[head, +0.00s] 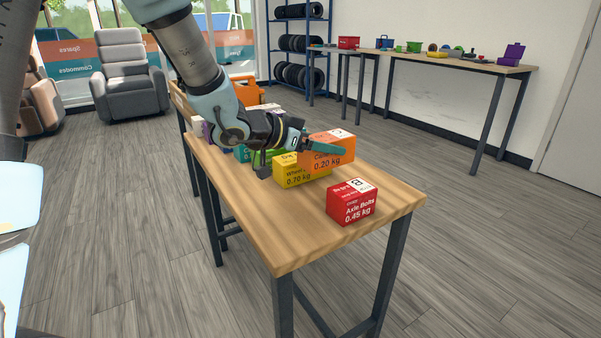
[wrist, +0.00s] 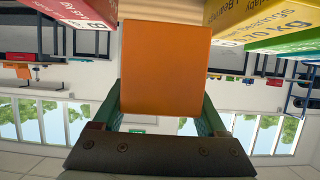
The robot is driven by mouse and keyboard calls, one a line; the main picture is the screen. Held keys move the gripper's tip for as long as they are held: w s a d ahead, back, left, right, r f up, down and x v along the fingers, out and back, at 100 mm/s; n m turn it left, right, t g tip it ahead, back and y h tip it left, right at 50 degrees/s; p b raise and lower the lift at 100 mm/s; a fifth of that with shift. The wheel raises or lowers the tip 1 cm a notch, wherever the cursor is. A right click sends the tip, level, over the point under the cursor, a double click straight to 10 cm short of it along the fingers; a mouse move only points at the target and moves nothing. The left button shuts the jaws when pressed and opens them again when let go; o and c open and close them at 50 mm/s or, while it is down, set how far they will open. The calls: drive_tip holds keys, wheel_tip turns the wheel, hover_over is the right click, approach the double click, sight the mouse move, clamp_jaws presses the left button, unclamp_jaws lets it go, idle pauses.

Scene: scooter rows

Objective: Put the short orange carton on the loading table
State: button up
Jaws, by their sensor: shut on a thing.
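The orange carton (head: 333,158), marked 0.20 kg, is in my gripper (head: 322,145) near the right edge of the wooden table (head: 290,235). In the head view it overlaps the yellow carton (head: 290,178). In the wrist view the plain orange face of the carton (wrist: 165,70) fills the space between the two green fingers (wrist: 160,112), which are shut on its sides. The carton's upper edge there meets the wooden surface (wrist: 165,10); I cannot tell whether it rests on it or hangs just above.
A red Axle Bolts carton (head: 352,202) stands at the table's front right. A teal carton (head: 243,154) and others stand behind my arm. The table's front left is bare. A long bench (head: 455,66) with bins stands by the wall, beside a tyre rack (head: 298,43). A grey armchair (head: 130,75) is at the back left.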

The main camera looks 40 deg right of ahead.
wheel_tip(320, 180, down, 8)
drive_tip(key=shift+r+b, duration=0.1)
drive_tip(key=shift+b, duration=0.6)
